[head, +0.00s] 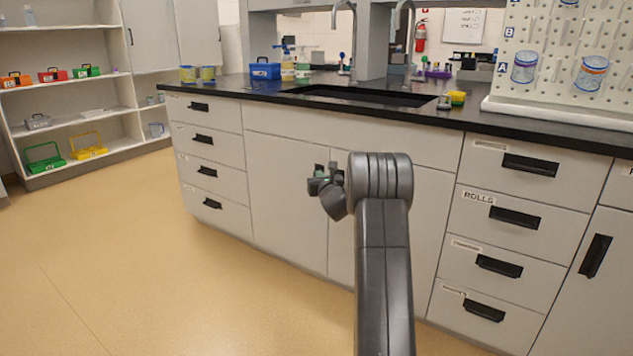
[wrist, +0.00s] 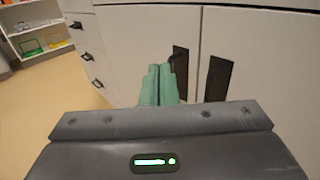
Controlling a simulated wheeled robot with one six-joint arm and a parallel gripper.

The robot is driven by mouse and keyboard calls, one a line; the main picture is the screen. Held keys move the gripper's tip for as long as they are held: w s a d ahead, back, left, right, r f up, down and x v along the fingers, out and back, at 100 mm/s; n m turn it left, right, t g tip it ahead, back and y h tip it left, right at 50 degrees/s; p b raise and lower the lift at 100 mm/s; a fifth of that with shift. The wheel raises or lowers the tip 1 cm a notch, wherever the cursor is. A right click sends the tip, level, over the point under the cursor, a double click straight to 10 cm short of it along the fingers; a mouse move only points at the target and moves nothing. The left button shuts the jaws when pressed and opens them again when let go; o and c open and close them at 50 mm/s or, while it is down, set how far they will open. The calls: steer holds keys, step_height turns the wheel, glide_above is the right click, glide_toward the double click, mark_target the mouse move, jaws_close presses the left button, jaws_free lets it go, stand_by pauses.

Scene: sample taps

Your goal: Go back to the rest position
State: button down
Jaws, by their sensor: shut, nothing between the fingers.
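My gripper (wrist: 158,86) shows in the wrist view with its two green fingers side by side and closed, nothing between them. It points at the white cabinet doors (wrist: 145,30) and is near two dark door handles (wrist: 217,78). In the head view my gripper (head: 318,171) is partly hidden behind my own wrist, in front of the doors under the sink (head: 360,95). My arm reaches up from the bottom of the head view. I cannot tell whether the fingertips touch the cabinet.
The black countertop (head: 450,115) runs above the doors, with a pegboard (head: 560,60) at right. Drawers with black handles flank the doors. A shelf unit (head: 75,110) with coloured boxes stands at far left. The tan floor (head: 150,270) at left is clear.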

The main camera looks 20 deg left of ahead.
steer(key=shift+s+a, duration=0.2)
steer(key=shift+s, duration=0.75)
steer(key=shift+w, duration=0.15)
